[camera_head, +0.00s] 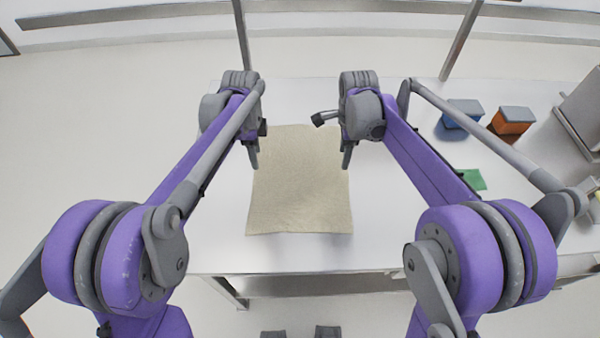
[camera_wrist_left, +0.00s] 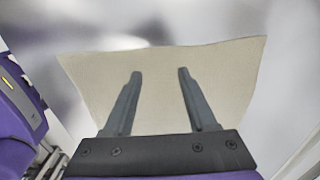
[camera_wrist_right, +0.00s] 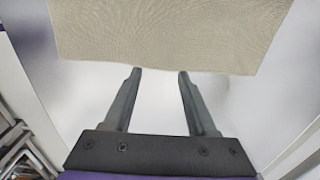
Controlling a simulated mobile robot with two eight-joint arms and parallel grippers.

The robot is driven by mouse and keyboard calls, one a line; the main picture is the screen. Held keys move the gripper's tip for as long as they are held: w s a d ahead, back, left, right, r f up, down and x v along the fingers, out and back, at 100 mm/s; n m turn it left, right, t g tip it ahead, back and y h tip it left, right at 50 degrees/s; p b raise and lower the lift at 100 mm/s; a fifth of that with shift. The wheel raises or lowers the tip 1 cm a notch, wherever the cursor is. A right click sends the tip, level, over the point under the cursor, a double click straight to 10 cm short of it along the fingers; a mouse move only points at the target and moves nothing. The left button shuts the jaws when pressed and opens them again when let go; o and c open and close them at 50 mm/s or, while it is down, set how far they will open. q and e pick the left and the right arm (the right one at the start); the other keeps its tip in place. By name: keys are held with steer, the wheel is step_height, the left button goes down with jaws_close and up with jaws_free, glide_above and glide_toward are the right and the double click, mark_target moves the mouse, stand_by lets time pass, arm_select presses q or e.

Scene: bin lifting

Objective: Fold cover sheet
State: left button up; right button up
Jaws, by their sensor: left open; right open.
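A beige cover sheet (camera_head: 300,190) lies flat and spread out on the white table, roughly square, in the middle of the head view. My left gripper (camera_head: 255,163) is at the sheet's left edge towards its far half; in the left wrist view (camera_wrist_left: 160,75) its open fingers show against the sheet (camera_wrist_left: 160,62), with nothing between them. My right gripper (camera_head: 346,165) is at the sheet's right edge; in the right wrist view (camera_wrist_right: 160,75) its open, empty fingers reach towards the edge of the sheet (camera_wrist_right: 165,35). I cannot tell whether either gripper touches the sheet.
The white table (camera_head: 215,235) is bare around the sheet. At the right stand a blue box (camera_head: 463,112) and an orange box (camera_head: 513,120) with grey tops. A green piece (camera_head: 472,180) lies nearer, beside my right arm.

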mark_target(259, 174)
arm_select(q)
step_height(259, 174, down, 5)
steer(key=shift+w+f, duration=0.1)
steer(key=shift+f, duration=0.05)
arm_select(e)
step_height(259, 174, down, 5)
steer(key=shift+w+f, duration=0.1)
steer(key=shift+f, duration=0.05)
arm_select(q)
steer(key=shift+f, duration=0.7)
arm_select(e)
steer(key=shift+f, duration=0.7)
arm_select(q)
steer(key=shift+f, duration=0.2)
arm_select(e)
steer(key=shift+f, duration=0.2)
arm_select(q)
steer(key=shift+c, duration=0.9)
arm_select(e)
steer(key=shift+c, duration=0.9)
arm_select(q)
jaws_close()
arm_select(e)
jaws_close()
